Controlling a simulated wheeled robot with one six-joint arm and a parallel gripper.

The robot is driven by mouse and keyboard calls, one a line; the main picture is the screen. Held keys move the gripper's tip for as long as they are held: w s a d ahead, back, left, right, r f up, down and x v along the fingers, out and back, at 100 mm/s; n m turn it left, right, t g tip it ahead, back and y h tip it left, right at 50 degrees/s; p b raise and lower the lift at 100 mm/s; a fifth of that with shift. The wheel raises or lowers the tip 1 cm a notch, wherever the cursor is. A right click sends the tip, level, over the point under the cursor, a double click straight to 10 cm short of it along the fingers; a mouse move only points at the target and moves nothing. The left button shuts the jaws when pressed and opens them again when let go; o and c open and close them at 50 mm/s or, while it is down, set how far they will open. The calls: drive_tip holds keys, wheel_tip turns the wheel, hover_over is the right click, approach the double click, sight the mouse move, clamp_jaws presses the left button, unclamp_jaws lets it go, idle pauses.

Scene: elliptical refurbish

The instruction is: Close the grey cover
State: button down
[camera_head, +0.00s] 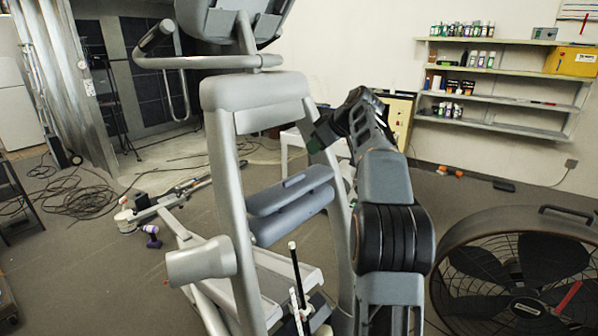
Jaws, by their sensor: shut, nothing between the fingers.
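The elliptical machine (222,160) stands upright in the middle of the head view, with a light grey frame. A blue-grey cover-like part (290,205) sits between its two uprights, with a raised bar along its top. It looks tilted, and I cannot tell for sure how far open it is. A paler grey housing (255,90) spans the uprights above it. My gripper (316,143) is shut and empty, beside the right upright, above and to the right of the blue-grey part. It appears apart from that part; the fingertips are small and dark.
A large round fan (520,215) stands at the right. Wall shelves (500,95) hold bottles and a yellow case (571,61). A handlebar (205,62) juts left at the machine's top.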

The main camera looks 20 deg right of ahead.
drive_tip(key=p, duration=0.1)
hover_over(300, 185)
drive_tip(key=f, duration=0.7)
drive_tip(key=shift+w+a, duration=0.15)
drive_tip(key=shift+w, duration=0.2)
drive_tip(key=shift+f, duration=1.15)
wheel_tip(300, 185, down, 5)
drive_tip(key=b, duration=0.4)
drive_tip(key=shift+r, duration=0.15)
drive_tip(key=shift+s, duration=0.15)
